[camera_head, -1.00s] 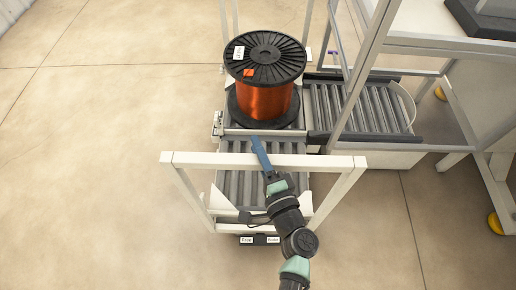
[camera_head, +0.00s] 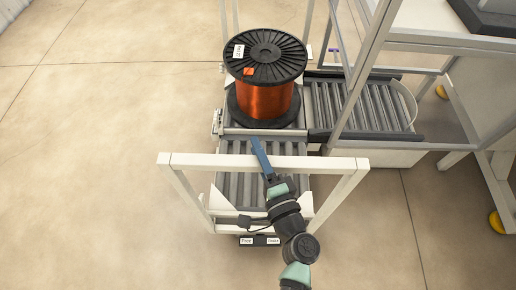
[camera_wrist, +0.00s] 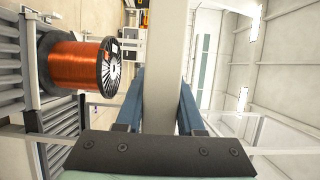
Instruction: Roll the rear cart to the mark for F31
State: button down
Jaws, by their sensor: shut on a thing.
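A cart with a white handle frame (camera_head: 205,161) and a grey roller deck (camera_head: 236,190) stands in front of me in the head view. My gripper (camera_head: 260,154) is shut on its top crossbar. In the wrist view its blue fingers (camera_wrist: 161,105) lie on both sides of the white bar (camera_wrist: 166,60). A black spool of copper wire (camera_head: 264,99) stands upright on rollers beyond the near deck; it also shows in the wrist view (camera_wrist: 75,65). I cannot tell whether both roller sections belong to one cart. A floor mark for F31 cannot be made out.
A pedal plate with labels reading Free and Brake (camera_head: 260,240) sits low at the cart's near end. A side roller conveyor (camera_head: 360,107) adjoins the spool's section on the right, beside a white frame (camera_head: 357,85). Floor at left (camera_head: 90,170) is clear.

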jog(key=c, duration=0.8)
grip_release()
jog(key=shift+s+f, duration=0.2)
jog(key=shift+o, duration=1.4)
jog(key=shift+s+r, duration=0.1)
jog(key=shift+r, duration=0.1)
jog(key=b+v, duration=0.1)
jog(key=v, duration=1.1)
jog(key=shift+s+d, duration=0.25)
jog(key=shift+s, duration=0.05)
jog(key=shift+f, duration=0.15)
